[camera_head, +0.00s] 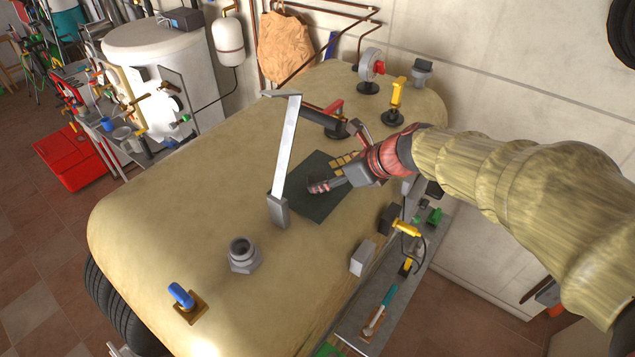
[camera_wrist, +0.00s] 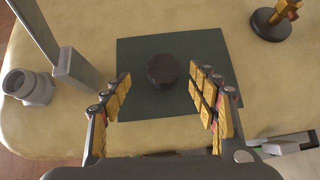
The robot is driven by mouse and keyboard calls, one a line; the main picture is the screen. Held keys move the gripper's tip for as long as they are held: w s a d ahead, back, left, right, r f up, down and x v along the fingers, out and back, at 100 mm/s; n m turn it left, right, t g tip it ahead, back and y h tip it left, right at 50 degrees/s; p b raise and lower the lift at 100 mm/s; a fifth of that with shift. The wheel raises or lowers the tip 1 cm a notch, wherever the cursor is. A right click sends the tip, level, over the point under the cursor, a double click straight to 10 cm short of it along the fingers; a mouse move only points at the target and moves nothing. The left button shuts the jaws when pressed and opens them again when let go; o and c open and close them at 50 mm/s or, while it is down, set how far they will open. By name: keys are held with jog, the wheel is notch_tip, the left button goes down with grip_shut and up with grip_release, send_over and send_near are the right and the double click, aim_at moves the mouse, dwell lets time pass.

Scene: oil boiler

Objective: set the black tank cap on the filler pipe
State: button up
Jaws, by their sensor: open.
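The black tank cap (camera_wrist: 163,70) is a short dark disc lying on a dark green mat (camera_wrist: 215,50) on top of the beige tank. My gripper (camera_wrist: 160,76) is open, with its yellow-padded fingers apart on either side of the cap in the wrist view. In the head view my gripper (camera_head: 329,172) is over the mat (camera_head: 316,207), and the cap is hidden. The grey filler pipe (camera_head: 243,255) stands uncapped and upright, nearer and left of the mat. It also shows at the left of the wrist view (camera_wrist: 32,88).
A tall grey metal post (camera_head: 286,150) stands between the pipe and the mat. A blue-handled fitting (camera_head: 181,295) is left of the pipe. A tool shelf (camera_head: 372,320) runs along the right side.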

aim_at(319, 179)
jog(key=x, duration=0.5)
jog(key=shift+w+f+p, duration=0.2)
jog(key=shift+w+p, duration=0.2)
jog(key=shift+c, duration=0.2)
jog(key=shift+c, duration=1.2)
jog(key=c, duration=0.9)
